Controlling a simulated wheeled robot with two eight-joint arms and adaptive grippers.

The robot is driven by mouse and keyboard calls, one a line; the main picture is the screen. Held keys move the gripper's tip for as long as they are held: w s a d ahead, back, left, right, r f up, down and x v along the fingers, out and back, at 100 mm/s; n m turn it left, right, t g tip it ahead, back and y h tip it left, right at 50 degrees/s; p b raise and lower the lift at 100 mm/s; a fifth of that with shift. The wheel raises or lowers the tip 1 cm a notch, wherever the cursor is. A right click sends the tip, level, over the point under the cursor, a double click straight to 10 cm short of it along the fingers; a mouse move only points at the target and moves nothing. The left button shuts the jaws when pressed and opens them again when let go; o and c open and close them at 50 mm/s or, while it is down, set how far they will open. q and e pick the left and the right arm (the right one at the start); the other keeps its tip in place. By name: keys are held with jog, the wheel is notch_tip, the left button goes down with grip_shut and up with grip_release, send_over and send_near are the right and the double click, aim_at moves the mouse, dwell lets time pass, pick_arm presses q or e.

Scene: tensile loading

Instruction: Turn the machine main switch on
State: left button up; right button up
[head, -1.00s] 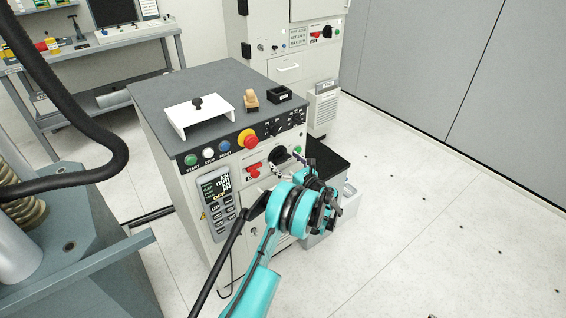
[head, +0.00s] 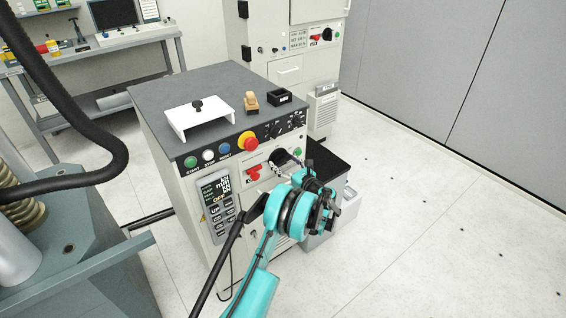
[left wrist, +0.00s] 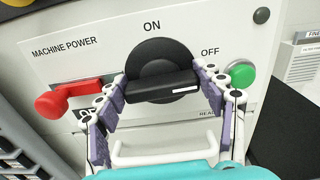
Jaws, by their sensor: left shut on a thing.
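The main switch is a black rotary knob (head: 279,158) on the front panel of the grey machine cabinet. In the left wrist view the knob's round base (left wrist: 152,60) sits below the word ON. Its bar handle (left wrist: 162,87) lies nearly level, with a white mark towards the OFF side. My left gripper (head: 290,161) is at the knob. In the left wrist view its two fingers (left wrist: 163,84) stand on either side of the bar handle and are shut on its ends. My right gripper is not in view.
A red lever (left wrist: 68,97) is left of the knob and a green button (left wrist: 242,75) right of it. A white handle (left wrist: 165,155) is below. Above are a red emergency button (head: 248,140) and black dials. A hand controller (head: 215,205) hangs at the left. Floor at right is clear.

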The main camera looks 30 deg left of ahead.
pick_arm(q)
jog(key=n, duration=0.4)
jog(key=shift+n, duration=0.3)
jog(key=n, duration=0.4)
jog(key=shift+s+f+n, duration=0.1)
jog(key=shift+n, duration=0.2)
jog(key=n, duration=0.4)
jog(key=shift+s+f+n, duration=0.1)
jog(key=shift+f+n, duration=0.05)
jog(key=shift+n, duration=1.95)
jog(key=o, duration=1.2)
jog(key=shift+c, duration=0.2)
jog(key=v, duration=1.2)
